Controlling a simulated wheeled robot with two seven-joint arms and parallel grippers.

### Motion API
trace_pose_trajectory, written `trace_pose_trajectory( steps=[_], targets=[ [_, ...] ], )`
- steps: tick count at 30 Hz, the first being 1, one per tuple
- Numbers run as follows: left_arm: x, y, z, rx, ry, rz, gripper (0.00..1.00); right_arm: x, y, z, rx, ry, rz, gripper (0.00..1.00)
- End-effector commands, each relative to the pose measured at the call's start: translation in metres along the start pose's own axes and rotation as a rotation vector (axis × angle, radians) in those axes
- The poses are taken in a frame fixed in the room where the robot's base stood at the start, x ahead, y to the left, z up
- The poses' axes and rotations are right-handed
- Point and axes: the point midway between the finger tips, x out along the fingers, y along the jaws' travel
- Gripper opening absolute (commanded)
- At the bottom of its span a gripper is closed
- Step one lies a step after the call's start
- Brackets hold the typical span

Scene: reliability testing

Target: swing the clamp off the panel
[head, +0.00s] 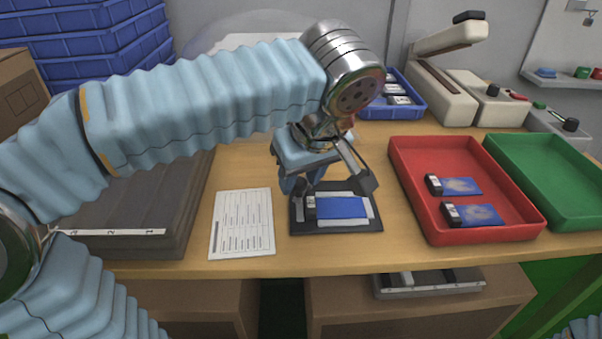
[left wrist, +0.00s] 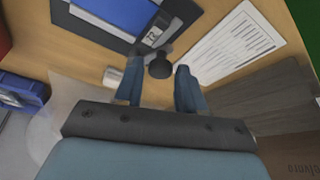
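The blue panel (head: 341,208), with a black-and-white end piece, lies in a dark fixture (head: 335,228) on the table. The panel also shows at the top of the left wrist view (left wrist: 118,12). A black clamp knob (left wrist: 159,68) stands beside the panel's labelled end piece. The rest of the clamp is mostly hidden. My left gripper (head: 301,187) points down at the far left part of the fixture. In the left wrist view its two fingers are apart, one on each side of the knob, with visible gaps. My right gripper is out of view.
A printed sheet (head: 242,224) lies left of the fixture. A red tray (head: 474,234) with two blue panels and a green tray (head: 559,215) stand to the right. A blue bin (head: 411,107) and a beige device (head: 447,94) stand behind. A small silver cylinder (left wrist: 113,77) is near the left finger.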

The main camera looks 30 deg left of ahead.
Motion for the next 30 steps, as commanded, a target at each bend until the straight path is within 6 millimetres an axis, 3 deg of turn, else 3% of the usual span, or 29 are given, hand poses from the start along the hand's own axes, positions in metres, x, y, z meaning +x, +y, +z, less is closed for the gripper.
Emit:
trace_pose_trajectory(
  steps=[1,7,19,30],
  targets=[
    [0.000,0.000,0.000,0.000,0.000,0.000,0.31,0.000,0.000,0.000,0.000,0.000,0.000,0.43],
    [0.000,0.000,0.000,0.000,0.000,0.000,0.01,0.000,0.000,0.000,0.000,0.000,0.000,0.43],
    [0.001,-0.003,-0.003,0.064,0.001,0.030,0.00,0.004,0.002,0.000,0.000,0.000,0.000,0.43],
    [0.007,-0.014,-0.015,0.331,0.002,0.143,0.00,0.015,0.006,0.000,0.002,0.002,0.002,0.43]
  ],
)
